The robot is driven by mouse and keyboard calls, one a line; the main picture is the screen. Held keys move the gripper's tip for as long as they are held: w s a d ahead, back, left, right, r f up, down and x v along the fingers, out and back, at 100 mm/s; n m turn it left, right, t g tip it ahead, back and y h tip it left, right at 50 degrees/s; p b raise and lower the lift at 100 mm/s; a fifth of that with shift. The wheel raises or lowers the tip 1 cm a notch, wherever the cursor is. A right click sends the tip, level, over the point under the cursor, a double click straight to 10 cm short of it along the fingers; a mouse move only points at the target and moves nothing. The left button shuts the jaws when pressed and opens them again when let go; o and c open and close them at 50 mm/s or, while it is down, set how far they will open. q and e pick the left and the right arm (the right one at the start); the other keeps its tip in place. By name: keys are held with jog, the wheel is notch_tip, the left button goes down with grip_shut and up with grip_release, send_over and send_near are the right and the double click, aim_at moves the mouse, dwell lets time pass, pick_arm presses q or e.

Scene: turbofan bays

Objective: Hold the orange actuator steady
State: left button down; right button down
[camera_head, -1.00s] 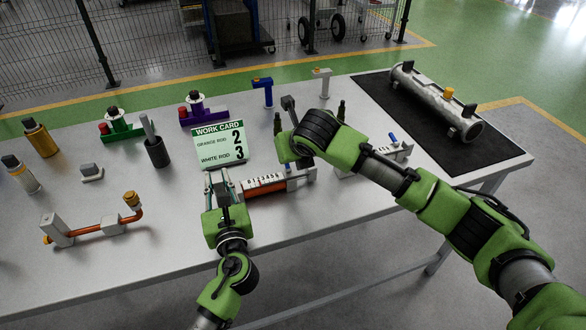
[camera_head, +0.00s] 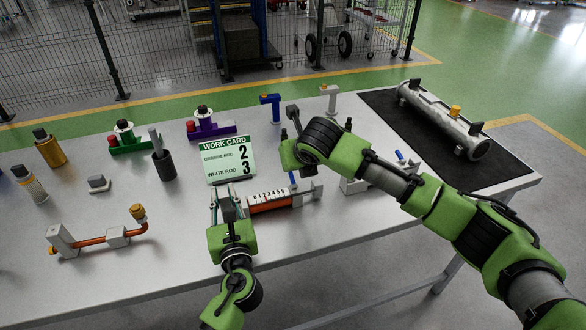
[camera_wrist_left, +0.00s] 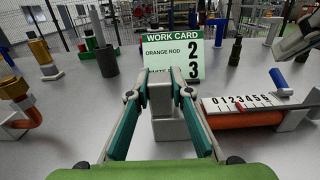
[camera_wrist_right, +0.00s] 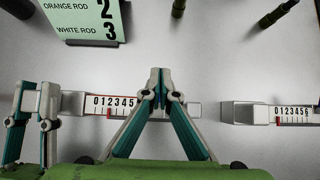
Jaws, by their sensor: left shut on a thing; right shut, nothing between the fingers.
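The orange actuator (camera_head: 270,203) lies on the table, with an orange rod below a white numbered scale and a grey block at each end. A blue lever stands at its right part; it also shows in the left wrist view (camera_wrist_left: 278,79). My left gripper (camera_wrist_left: 164,85) is shut on the grey left end block (camera_wrist_left: 164,128). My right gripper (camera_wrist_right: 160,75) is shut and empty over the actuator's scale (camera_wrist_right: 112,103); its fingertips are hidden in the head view. The work card (camera_head: 230,158) behind reads orange rod 2, white rod 3.
A second actuator (camera_wrist_right: 290,115) with a scale lies to the right. A metal cylinder (camera_head: 440,115) rests on a black mat. At the left are a copper pipe piece (camera_head: 95,239), a dark cup (camera_head: 164,165) and several fittings. The table's front strip is clear.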

jog(key=shift+r, duration=0.1)
jog(key=s+d+r, duration=0.1)
jog(key=s+r, duration=0.2)
jog(key=r, duration=1)
jog(key=shift+s+r, duration=0.2)
jog(key=shift+s, duration=0.1)
